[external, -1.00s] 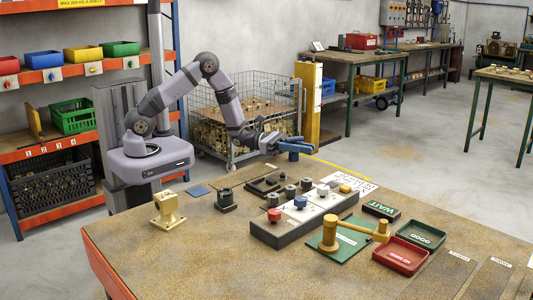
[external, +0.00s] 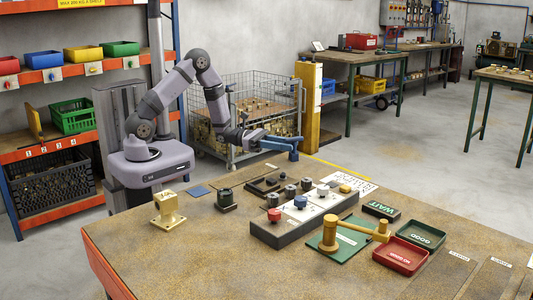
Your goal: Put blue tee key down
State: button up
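My gripper (external: 262,140) is in the air above the back of the bench, beyond the dark grey block. A blue tee key (external: 283,145) sits at the fingers and sticks out to the right, clear of the bench top. The fingers appear closed around it, though they are small in this view.
A brass part (external: 168,210) stands at left. Red (external: 399,257) and green (external: 421,236) trays are at right. The front of the bench is clear.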

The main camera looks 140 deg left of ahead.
jog(key=shift+b+v, duration=0.4)
jog(key=shift+v, duration=2.25)
